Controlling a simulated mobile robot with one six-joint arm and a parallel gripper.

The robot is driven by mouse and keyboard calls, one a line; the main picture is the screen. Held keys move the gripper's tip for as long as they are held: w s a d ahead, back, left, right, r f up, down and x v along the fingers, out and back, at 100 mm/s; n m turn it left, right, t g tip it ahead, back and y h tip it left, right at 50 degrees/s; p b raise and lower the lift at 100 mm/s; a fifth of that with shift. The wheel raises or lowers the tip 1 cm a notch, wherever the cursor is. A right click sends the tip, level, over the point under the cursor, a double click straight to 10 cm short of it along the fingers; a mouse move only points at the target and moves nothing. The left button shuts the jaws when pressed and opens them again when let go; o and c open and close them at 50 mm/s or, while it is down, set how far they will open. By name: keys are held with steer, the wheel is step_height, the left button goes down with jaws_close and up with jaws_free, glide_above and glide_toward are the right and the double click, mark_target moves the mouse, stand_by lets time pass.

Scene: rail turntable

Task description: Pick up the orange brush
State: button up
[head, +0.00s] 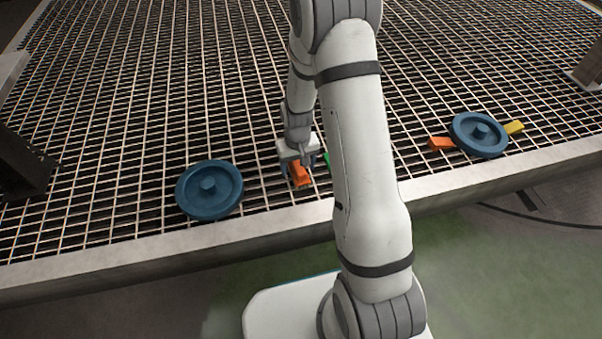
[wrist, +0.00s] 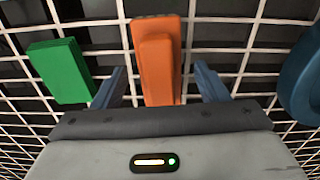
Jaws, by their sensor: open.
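The orange brush (wrist: 157,60) lies on the metal grating, between the two fingers of my gripper (wrist: 158,85) in the wrist view. My gripper is open, with a gap on each side of the brush. In the head view my gripper (head: 298,160) is over the brush (head: 300,174), near the front edge of the grating. The gripper hides part of the brush there. Another orange piece (head: 440,143) sticks out beside the right blue disc; I cannot tell what it is.
A green block (wrist: 62,70) lies left of the brush in the wrist view. A second blue disc (head: 479,135) and a yellow piece (head: 514,127) are at the right. The far grating (head: 180,60) is clear.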

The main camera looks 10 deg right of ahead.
mark_target(298, 164)
step_height(298, 164, down, 2)
steer(key=shift+r, duration=0.1)
steer(key=c, duration=1.1)
step_height(298, 164, up, 10)
steer(key=p, duration=0.4)
